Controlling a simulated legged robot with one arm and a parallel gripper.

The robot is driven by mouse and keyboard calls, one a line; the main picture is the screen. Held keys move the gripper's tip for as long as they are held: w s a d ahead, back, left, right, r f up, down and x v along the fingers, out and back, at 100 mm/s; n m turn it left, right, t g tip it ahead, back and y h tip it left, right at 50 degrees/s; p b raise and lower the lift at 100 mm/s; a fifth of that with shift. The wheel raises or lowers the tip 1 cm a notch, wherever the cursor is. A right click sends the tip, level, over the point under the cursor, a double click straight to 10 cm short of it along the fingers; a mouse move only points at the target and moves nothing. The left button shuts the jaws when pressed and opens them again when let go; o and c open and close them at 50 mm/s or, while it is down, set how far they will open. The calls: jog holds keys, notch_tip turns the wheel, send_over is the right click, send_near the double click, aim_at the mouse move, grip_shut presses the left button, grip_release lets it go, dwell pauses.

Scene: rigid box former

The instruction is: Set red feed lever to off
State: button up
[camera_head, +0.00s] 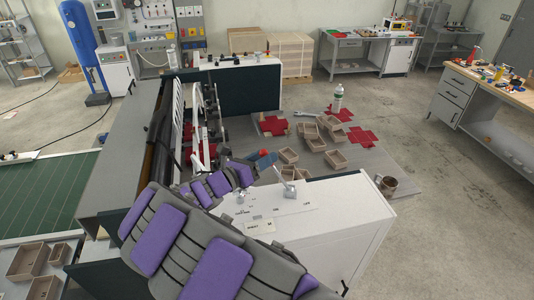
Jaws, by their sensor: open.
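The white control panel (315,217) of the box former stands in the lower middle, with small dark labels on its top. A pale grey lever (286,186) stands up from the panel. A second small grey lever (241,196) is at the panel's left, close to my arm. A small red spot (263,152) shows beside a blue part just beyond the panel's far edge; I cannot tell whether it is the red lever. My gripper (250,168), at the end of my purple-and-grey arm, is open near the panel's far left, with its fingertips small and unclear.
The machine's white bars and dark frame (192,125) stand left of the panel. Brown open boxes (312,137) and red flat blanks (361,136) lie on the grey platform behind. A bottle (338,98) stands there.

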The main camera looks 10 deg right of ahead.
jog(key=d, duration=0.2)
jog(key=w+d, duration=0.1)
jog(key=shift+d, duration=0.35)
jog(key=shift+a, duration=0.7)
jog(key=c, duration=0.4)
jog(key=shift+s+d+r, duration=0.1)
jog(key=shift+s+d, duration=0.05)
jog(key=shift+d, duration=0.05)
grip_shut()
